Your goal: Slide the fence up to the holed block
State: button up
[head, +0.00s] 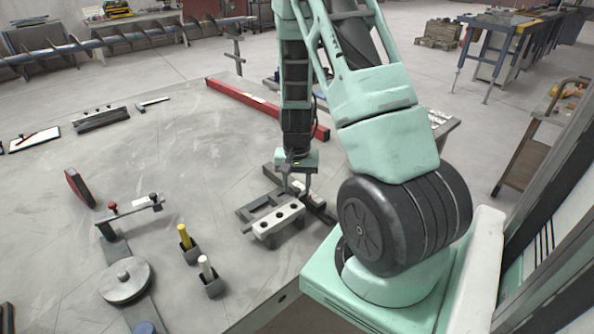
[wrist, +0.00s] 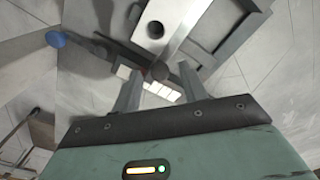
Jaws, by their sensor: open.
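The holed block (head: 276,219) is a pale grey bar with several dark round holes, lying on the table near its front right edge. Part of it, with one hole, shows at the top of the wrist view (wrist: 164,18). Behind it is a dark slotted frame with a long dark bar (head: 318,208). I take this bar to be the fence, but cannot tell for sure. My gripper (head: 296,188) is open and points down over the bar. In the wrist view its fingers (wrist: 158,73) stand apart, with a small dark knob and a white marked strip (wrist: 160,88) between them. Contact cannot be told.
Yellow-topped (head: 185,238) and white-topped (head: 207,268) posts stand left of the block. A round grey disc (head: 124,280) is further left. A long red beam (head: 245,97) lies behind. The table's middle left is mostly clear.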

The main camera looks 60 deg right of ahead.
notch_tip(320, 180, up, 17)
jog(key=shift+p, duration=0.45)
jog(key=shift+a+r, duration=0.1)
dwell(0.4)
jog(key=w+a+r+n+y, duration=0.15)
jog(key=a+n, duration=0.75)
jog(key=a, duration=1.4)
jog(key=s+a+r+n, duration=0.1)
jog(key=s+a+n, duration=0.9)
jog(key=s+a, duration=0.4)
jog(key=shift+s+a+r+n+h, duration=0.3)
jog(key=shift+s+a+h, duration=0.15)
jog(key=shift+a, duration=0.65)
jog(key=shift+w, duration=0.1)
